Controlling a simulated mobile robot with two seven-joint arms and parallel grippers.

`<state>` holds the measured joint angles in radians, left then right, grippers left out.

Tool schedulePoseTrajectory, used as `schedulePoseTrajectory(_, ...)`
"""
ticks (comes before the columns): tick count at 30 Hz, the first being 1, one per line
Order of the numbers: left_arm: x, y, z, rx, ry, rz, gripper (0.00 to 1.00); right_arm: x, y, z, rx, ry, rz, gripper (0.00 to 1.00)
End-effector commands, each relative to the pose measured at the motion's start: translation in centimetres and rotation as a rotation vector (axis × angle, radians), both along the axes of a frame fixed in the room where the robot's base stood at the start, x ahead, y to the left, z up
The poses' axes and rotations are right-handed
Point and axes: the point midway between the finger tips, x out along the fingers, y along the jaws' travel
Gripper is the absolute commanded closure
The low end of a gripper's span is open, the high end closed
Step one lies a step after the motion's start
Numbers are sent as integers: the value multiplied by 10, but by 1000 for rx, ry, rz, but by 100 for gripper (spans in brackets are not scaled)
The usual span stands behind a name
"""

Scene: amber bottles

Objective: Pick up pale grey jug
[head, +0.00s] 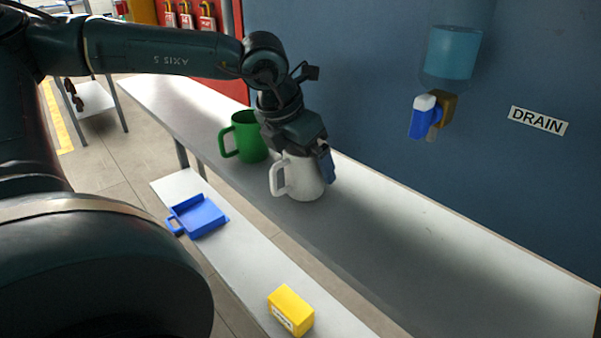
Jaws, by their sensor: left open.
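The pale grey jug (304,180) stands upright on the long grey bench, with its handle toward the left. My left gripper (318,160) is right above and over the jug's top, pointing down. The gripper is open, with one finger showing at the jug's right side. The jug's rim and the other finger are mostly hidden behind the gripper body, so I cannot tell whether they touch. My right gripper is not in view.
A green jug (249,137) stands on the bench (408,228) just left of the gripper. A blue wall with a tap (424,117) rises behind. A lower shelf (240,246) holds a blue dustpan-like tray (199,217) and a yellow box (290,310). The bench's right part is clear.

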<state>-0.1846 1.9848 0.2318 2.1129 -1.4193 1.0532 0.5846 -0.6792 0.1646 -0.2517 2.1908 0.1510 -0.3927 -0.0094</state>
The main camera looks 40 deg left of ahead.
Motion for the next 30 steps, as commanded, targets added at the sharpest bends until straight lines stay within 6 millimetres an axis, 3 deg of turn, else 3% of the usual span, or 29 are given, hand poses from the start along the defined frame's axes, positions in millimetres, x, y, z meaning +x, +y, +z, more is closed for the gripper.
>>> schedulePoseTrajectory(5,0,0,0,0,-1,0,5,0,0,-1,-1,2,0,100)
schedulePoseTrajectory(23,0,0,0,0,-1,0,54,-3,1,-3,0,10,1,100)
schedulePoseTrajectory(30,0,0,2,0,-2,0,55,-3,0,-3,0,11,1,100)
